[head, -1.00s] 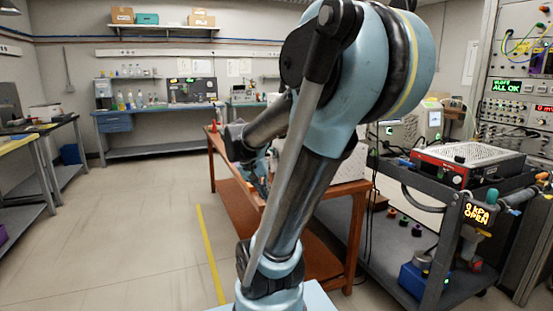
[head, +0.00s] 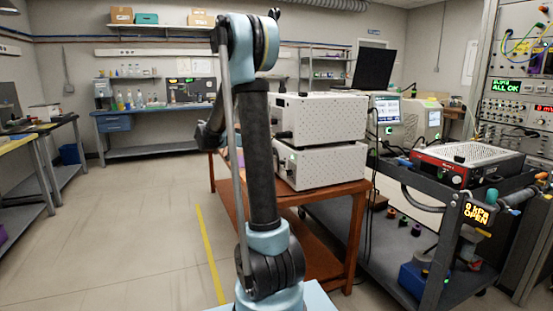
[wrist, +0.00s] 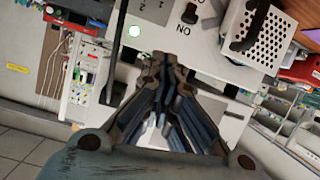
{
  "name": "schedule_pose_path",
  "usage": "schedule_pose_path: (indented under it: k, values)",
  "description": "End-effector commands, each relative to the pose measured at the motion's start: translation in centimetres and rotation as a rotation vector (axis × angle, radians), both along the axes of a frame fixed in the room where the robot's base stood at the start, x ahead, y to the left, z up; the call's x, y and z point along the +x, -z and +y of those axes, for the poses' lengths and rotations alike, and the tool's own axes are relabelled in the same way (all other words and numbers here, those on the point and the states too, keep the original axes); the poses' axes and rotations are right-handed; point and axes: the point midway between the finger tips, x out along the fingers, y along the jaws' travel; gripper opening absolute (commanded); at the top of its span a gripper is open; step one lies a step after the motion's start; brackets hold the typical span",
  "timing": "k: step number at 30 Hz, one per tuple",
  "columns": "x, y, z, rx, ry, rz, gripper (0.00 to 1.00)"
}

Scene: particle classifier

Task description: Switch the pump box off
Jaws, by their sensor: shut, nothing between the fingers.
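Two white perforated boxes stand stacked on the wooden table in the head view, an upper one (head: 318,118) and a lower one (head: 325,165). A small green light (head: 290,172) glows on the lower box's front. No readable label names either as the pump box. My gripper (wrist: 170,62) is shut and empty in front of this panel. Contact cannot be told. My arm hides the gripper in the head view.
The wooden table (head: 345,200) stands beside a dark cart (head: 455,195) carrying a red-fronted device (head: 465,162) and a display reading "0 kPa OPEN" (head: 477,215). A dark monitor (head: 374,68) stands behind the boxes. The floor on the left (head: 120,225) is clear.

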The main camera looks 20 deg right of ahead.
Motion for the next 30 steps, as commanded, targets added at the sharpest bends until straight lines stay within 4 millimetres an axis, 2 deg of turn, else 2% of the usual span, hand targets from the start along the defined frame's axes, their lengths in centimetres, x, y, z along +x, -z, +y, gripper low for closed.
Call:
schedule_pose_path:
  k: [1, 6, 21, 26, 30]
  values:
    - [1.0, 0.0, 0.1, -0.024, 0.012, -0.031, 0.0]
    - [2.7, -0.1, 0.4, -0.081, 0.041, -0.105, 0.0]
    - [3.1, -0.2, 0.3, -0.095, 0.048, -0.125, 0.0]
    - [3.1, 0.1, -1.0, -0.095, 0.049, -0.126, 0.0]
    - [3.2, 0.7, -3.2, -0.095, 0.05, -0.125, 0.0]
